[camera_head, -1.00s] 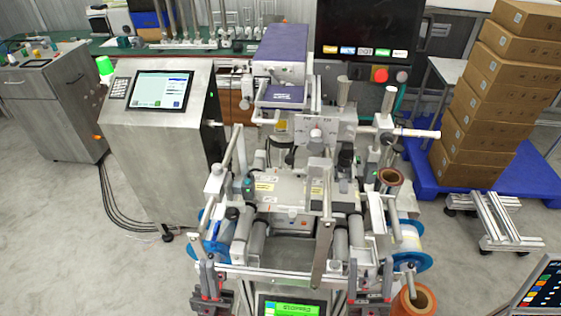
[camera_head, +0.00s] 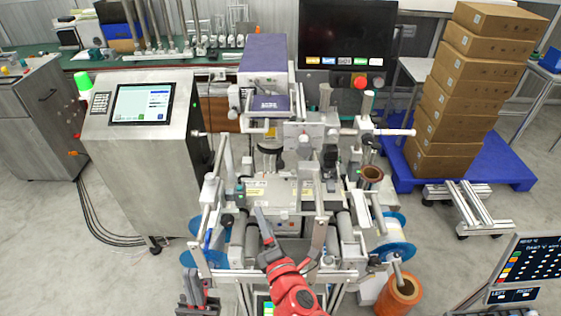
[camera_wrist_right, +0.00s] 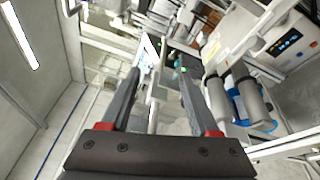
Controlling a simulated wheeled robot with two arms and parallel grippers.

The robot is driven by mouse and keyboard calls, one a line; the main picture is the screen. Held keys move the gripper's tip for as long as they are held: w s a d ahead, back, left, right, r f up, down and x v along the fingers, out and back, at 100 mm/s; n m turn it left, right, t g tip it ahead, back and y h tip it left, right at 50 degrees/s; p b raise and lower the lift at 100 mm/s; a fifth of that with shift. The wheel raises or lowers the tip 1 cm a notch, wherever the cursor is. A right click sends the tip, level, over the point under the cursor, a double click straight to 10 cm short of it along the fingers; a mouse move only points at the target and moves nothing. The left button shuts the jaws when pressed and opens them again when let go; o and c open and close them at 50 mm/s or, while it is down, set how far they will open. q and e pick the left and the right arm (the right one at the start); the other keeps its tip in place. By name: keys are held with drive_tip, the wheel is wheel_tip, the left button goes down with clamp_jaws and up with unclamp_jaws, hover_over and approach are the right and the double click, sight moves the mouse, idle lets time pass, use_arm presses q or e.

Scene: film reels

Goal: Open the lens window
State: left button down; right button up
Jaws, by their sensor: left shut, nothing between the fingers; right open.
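The machine in front of me has a purple-topped box (camera_head: 262,52) at its upper middle in the head view. A small purple plate (camera_head: 270,103) sits below the front of this box. I cannot tell for sure which part is the lens window. My right gripper (camera_head: 266,228), on a red arm, is over the machine's front middle, below and apart from the purple plate. It is open and empty, with two dark fingers spread in the right wrist view (camera_wrist_right: 160,75). My left gripper (camera_head: 196,288) is shut and empty at the machine's lower left front.
Rollers and blue reels (camera_head: 395,252) flank the machine's front. A brown roll (camera_head: 400,292) stands at lower right. A steel cabinet with a screen (camera_head: 142,104) is left, stacked boxes (camera_head: 460,95) right. A dark monitor (camera_head: 347,35) stands behind.

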drive_tip(key=s+d+r+t+h, duration=0.1)
drive_tip(key=s+d+r+h, duration=0.2)
drive_tip(key=r+h, duration=0.25)
drive_tip(key=b, duration=0.3)
approach(280, 167)
drive_tip(key=shift+m, duration=0.3)
drive_tip(key=w+p, duration=0.3)
drive_tip(key=w, duration=0.6)
drive_tip(key=shift+w+r, duration=0.1)
drive_tip(key=shift+w, duration=0.1)
drive_tip(key=shift+w+a+p, duration=0.1)
drive_tip(key=shift+w+p, duration=0.25)
drive_tip(key=shift+w, duration=0.3)
clamp_jaws()
